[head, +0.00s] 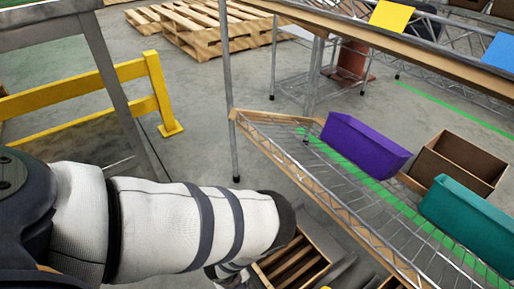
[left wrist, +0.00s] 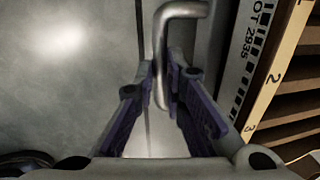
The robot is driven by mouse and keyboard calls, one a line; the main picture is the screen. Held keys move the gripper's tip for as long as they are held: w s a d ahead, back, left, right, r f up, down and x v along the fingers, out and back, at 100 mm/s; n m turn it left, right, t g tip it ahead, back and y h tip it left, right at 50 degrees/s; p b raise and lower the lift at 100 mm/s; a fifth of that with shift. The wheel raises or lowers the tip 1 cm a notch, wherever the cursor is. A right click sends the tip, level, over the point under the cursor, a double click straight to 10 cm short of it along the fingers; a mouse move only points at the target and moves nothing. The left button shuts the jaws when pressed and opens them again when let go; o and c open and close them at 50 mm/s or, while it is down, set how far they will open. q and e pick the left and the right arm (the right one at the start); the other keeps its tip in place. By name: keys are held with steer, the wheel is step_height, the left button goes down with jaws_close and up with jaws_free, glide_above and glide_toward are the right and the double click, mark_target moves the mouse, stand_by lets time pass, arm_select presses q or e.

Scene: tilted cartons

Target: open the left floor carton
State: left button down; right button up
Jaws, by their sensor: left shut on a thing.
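A brown floor carton with inner slats or dividers (head: 292,262) shows at the bottom of the head view, beyond my left forearm. In the left wrist view a brown slatted thing (left wrist: 290,112) with numbers on its edge stands at the right, beside a white label strip; I cannot tell for sure that it is the same carton. My left gripper (left wrist: 166,78) has its purple-padded fingers closed on a bent grey metal bar (left wrist: 180,9), which runs down between the fingertips. The head view largely hides this gripper behind my arm. My right gripper is not in view.
A wire shelf (head: 290,170) with a wooden edge stands over the carton. It carries a purple bin (head: 362,146), a brown box (head: 458,163) and a teal bin (head: 470,222). A yellow rail (head: 158,92) stands at left; pallets (head: 215,28) lie behind. Open floor lies between.

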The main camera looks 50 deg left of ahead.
arm_select(q)
steer(key=s, duration=0.2)
steer(key=s+p, duration=0.1)
steer(key=s, duration=0.5)
steer(key=shift+a+p, duration=0.3)
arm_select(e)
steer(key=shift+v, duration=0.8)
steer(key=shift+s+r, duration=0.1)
arm_select(q)
steer(key=c, duration=1.7)
jaws_free()
steer(key=shift+o, duration=0.2)
step_height(320, 180, up, 12)
steer(key=s, duration=0.2)
steer(key=shift+s+a+f, duration=0.1)
